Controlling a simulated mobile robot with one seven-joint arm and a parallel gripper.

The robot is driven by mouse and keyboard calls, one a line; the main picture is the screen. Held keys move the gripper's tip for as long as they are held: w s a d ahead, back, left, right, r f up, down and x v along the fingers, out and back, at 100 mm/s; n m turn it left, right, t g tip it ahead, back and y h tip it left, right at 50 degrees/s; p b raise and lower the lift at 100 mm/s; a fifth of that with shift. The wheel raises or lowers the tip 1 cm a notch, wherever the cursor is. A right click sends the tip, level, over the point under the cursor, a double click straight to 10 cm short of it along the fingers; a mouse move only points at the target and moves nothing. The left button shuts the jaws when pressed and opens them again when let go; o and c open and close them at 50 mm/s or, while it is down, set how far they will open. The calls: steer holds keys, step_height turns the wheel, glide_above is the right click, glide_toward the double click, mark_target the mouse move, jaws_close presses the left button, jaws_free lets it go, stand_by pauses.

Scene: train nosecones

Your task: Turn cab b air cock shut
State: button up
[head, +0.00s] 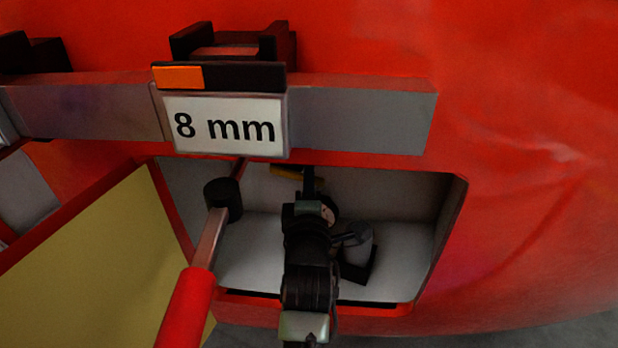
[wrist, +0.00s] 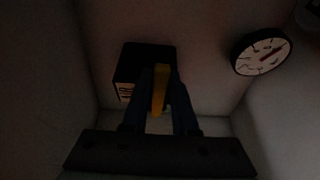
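In the wrist view a yellow handle (wrist: 160,88) stands out from a dark block (wrist: 128,62) on the recess's back wall. I take it for the air cock; the small marking on the block is too dark to read. My gripper (wrist: 161,78) has one finger on each side of this handle, with the fingers apart. It is too dark to tell whether they press on it. In the head view my arm reaches into the recess and hides the gripper. A yellow piece (head: 289,172) shows near the recess top.
A round dial gauge (wrist: 262,52) sits to the right in the wrist view. The recess (head: 420,215) has a red rim and pale walls close around my arm. A red-handled lever (head: 186,308) stands at the left, near a yellow panel (head: 95,260). An "8 mm" sign (head: 224,127) hangs above.

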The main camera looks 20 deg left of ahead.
jaws_close()
stand_by(1.1)
